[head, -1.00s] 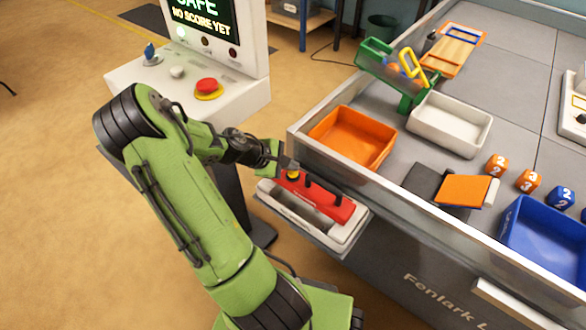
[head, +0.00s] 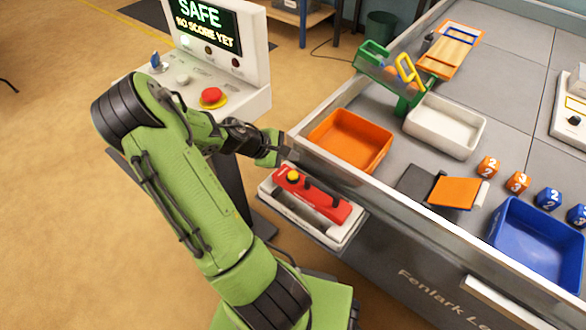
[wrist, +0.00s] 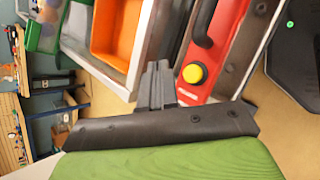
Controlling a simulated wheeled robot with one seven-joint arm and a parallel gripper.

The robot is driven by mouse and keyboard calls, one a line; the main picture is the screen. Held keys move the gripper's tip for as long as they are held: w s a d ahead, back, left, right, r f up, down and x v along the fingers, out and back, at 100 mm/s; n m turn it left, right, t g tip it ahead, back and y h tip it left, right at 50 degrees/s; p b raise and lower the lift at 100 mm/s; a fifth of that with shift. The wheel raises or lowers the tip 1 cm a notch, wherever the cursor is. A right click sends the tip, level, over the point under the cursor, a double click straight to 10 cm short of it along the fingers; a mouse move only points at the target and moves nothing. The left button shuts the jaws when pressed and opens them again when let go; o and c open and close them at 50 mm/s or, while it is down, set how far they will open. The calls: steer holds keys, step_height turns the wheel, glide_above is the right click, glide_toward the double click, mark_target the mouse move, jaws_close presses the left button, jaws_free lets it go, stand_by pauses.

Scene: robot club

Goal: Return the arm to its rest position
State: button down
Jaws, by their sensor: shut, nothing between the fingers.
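My green arm rises in front of the bench, with my gripper (head: 287,147) at its end beside the bench's near edge. In the wrist view my gripper (wrist: 157,84) has its dark fingers together with nothing between them. A red device (head: 318,198) with a yellow button lies in a white tray (head: 345,236) on the side of the bench, just below and right of my gripper. The device also shows in the wrist view (wrist: 215,55), beside the fingers and apart from them as far as I can tell.
An orange bin (head: 350,140), a white bin (head: 445,125) and a blue bin (head: 540,245) stand on the bench (head: 480,60), with several numbered cubes near the blue one. A console (head: 225,65) with a red button and a screen reading SAFE stands behind my arm. Open floor is at left.

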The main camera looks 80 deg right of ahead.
stand_by(0.8)
steer(key=w+a+r+m+t+y+p, duration=0.1)
steer(key=w+a+r+t+y+p, duration=0.2)
steer(key=w+a+r, duration=0.7)
steer(key=w+a+r+t+p, duration=0.3)
steer(key=w+a+r+t, duration=0.4)
steer(key=a, duration=0.5)
steer(key=s+a+r+t+y+p, duration=0.1)
steer(key=s+a+r+p, duration=0.1)
steer(key=s+a+r, duration=0.2)
steer(key=s+a+r+n+t+y+p, duration=0.1)
steer(key=s+a+r, duration=0.3)
steer(key=a+r, duration=0.5)
steer(key=a+y+p, duration=0.1)
steer(key=a, duration=0.3)
steer(key=shift+s+r+n+p, duration=0.25)
steer(key=shift+n+p, duration=0.05)
steer(key=shift+a, duration=0.1)
